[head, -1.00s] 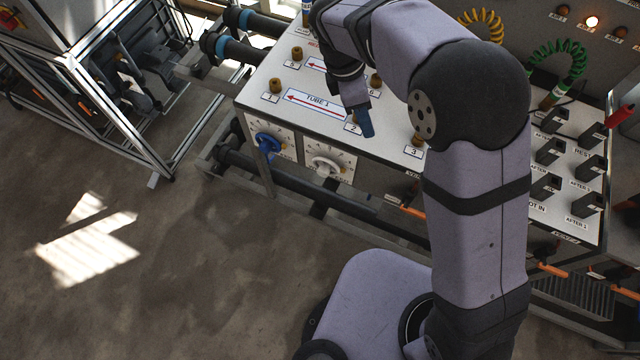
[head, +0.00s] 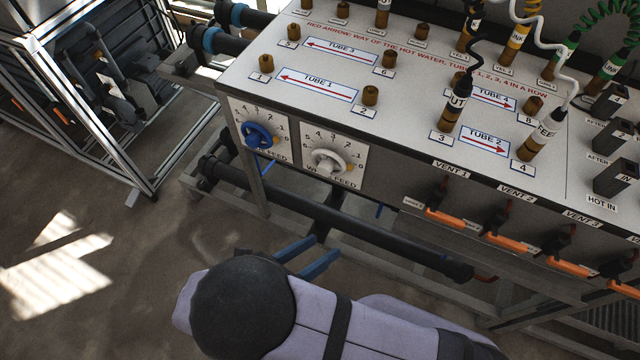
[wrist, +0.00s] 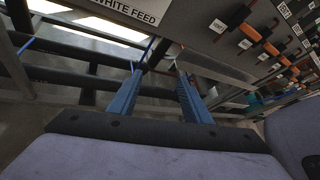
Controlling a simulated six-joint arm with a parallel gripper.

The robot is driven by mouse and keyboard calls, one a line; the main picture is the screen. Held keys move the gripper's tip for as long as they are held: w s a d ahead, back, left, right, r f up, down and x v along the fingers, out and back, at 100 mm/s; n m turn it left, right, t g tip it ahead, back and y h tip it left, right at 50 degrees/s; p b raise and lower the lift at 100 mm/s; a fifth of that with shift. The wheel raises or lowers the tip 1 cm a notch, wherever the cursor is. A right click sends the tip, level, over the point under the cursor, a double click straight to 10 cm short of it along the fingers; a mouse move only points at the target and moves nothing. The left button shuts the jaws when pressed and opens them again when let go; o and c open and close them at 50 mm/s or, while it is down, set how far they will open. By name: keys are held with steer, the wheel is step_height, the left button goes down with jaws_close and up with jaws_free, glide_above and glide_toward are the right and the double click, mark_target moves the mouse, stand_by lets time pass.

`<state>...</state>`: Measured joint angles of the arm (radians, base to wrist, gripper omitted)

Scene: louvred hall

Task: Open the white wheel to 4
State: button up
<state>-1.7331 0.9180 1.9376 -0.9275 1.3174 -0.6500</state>
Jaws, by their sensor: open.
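The white wheel (head: 327,161) sits on a white dial plate with numbers on the front face of the bench, above a label reading white feed. A yellow mark shows at its right side. The blue wheel (head: 257,135) is on its own dial plate just to the left. My gripper (head: 314,253) is below and in front of the white wheel, apart from it, with two blue fingers spread and nothing between them. In the wrist view the fingers (wrist: 155,95) point toward the dark pipes under the bench. The white wheel is out of that view; only its label (wrist: 125,10) shows.
A dark pipe (head: 370,232) runs along below the dials. Orange vent handles (head: 445,218) stick out at the right of the front face. The bench top (head: 400,130) holds brass fittings and black-capped plugs with cables. The floor at left is open.

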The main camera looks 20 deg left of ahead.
steer(key=w+a+r+m+t+y, duration=0.1)
steer(key=w+r+m+t+y, duration=0.1)
steer(key=w+r+m+t, duration=0.15)
steer(key=m+t+y, duration=0.2)
steer(key=m+y, duration=0.1)
steer(key=m, duration=0.9)
glide_toward(323, 172)
steer(key=shift+n, duration=0.25)
steer(key=shift+w+d+f+p, duration=0.1)
steer(key=shift+w+p, duration=0.25)
steer(key=shift+w, duration=1.75)
steer(key=shift+w+d+f+p, duration=0.1)
steer(key=shift+w+p, duration=0.2)
steer(key=shift+w, duration=1.8)
steer(key=shift+a, duration=0.1)
steer(key=c, duration=1)
steer(key=shift+c, duration=0.2)
